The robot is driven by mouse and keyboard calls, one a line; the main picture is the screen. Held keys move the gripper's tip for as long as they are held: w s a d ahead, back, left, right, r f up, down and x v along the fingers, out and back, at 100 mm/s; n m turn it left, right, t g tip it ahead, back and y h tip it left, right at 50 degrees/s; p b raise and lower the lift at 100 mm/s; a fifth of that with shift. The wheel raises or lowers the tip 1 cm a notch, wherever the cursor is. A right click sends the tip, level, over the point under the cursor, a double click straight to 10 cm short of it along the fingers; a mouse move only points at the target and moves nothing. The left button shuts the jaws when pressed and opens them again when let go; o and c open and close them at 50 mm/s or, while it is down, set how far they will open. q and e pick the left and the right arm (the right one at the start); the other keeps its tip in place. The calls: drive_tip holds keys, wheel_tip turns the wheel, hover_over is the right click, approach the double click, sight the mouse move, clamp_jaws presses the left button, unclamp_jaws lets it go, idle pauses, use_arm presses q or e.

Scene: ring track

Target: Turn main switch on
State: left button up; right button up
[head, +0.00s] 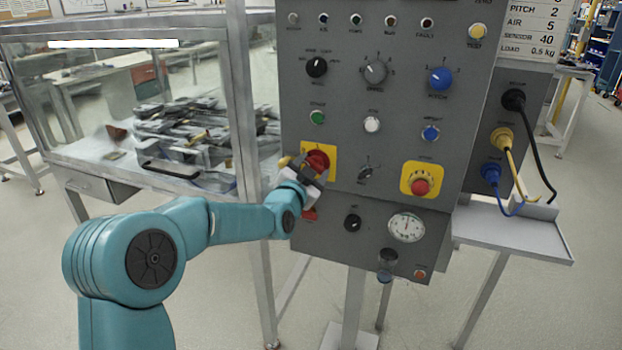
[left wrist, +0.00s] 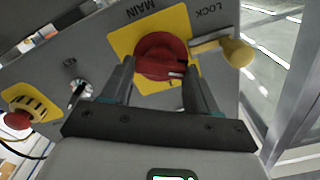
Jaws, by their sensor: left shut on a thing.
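The main switch (head: 317,159) is a red rotary knob on a yellow plate, at the lower left of the grey control panel. In the left wrist view the red knob (left wrist: 158,50) sits below the word MAIN, on its yellow plate (left wrist: 127,40). My left gripper (head: 303,175) reaches the knob from the left. In the left wrist view its two dark fingers are shut on either side of the knob. Which position the knob points to is hard to tell. My right gripper is not in view.
A yellow lock handle (left wrist: 236,51) is right beside the switch in the left wrist view. A red stop button (head: 420,187) is to the right on the panel. A glass-walled enclosure with a metal post (head: 243,130) stands just left. Plugged cables (head: 508,142) hang at the right.

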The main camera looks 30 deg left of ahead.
use_arm(q)
drive_tip(key=m+b, duration=0.1)
drive_tip(key=m, duration=0.1)
drive_tip(key=shift+f+m, duration=0.1)
drive_tip(key=shift+m, duration=0.3)
drive_tip(key=m, duration=0.2)
drive_tip(key=shift+d+m+b, duration=0.1)
drive_tip(key=shift+m+b, duration=0.25)
drive_tip(key=shift+m, duration=0.05)
drive_tip(key=m, duration=0.5)
drive_tip(key=shift+f+m, duration=0.1)
drive_tip(key=shift+m, duration=0.6)
drive_tip(key=o, duration=1.1)
drive_tip(key=shift+c, duration=0.2)
drive_tip(key=b+v, duration=0.1)
drive_tip(key=v, duration=1.5)
drive_tip(key=shift+d, duration=0.2)
